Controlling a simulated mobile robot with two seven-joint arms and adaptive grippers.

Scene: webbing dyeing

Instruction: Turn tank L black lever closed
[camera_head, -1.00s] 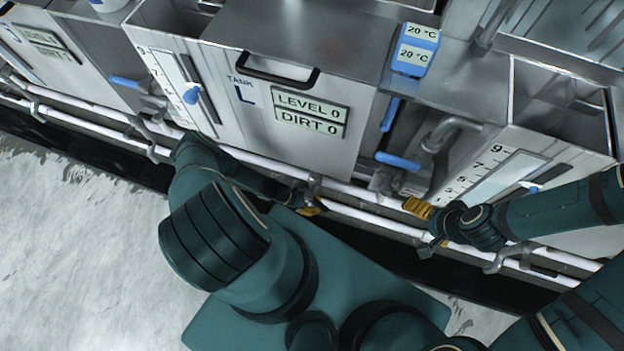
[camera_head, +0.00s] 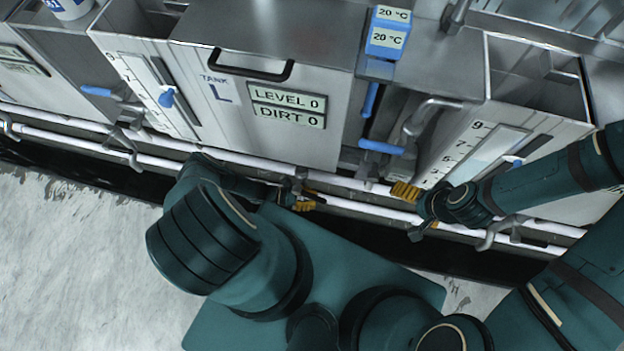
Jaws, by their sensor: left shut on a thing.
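Tank L (camera_head: 240,126) is a grey metal tank with a black top handle and a display reading LEVEL 0, DIRT 0. My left gripper (camera_head: 302,200) is at the white pipes below the tank's front, its yellow-orange fingertips partly showing. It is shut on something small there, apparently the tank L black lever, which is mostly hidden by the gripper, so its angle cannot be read. My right gripper (camera_head: 411,212) is at the pipes further right, its fingers apart, with nothing visible between them.
White pipes (camera_head: 375,207) run along the tank fronts. A blue-handled valve (camera_head: 380,146) and a blue 20 °C box (camera_head: 387,32) are right of tank L. A neighbouring tank (camera_head: 534,122) stands at the right. Pale floor (camera_head: 75,255) is open at the lower left.

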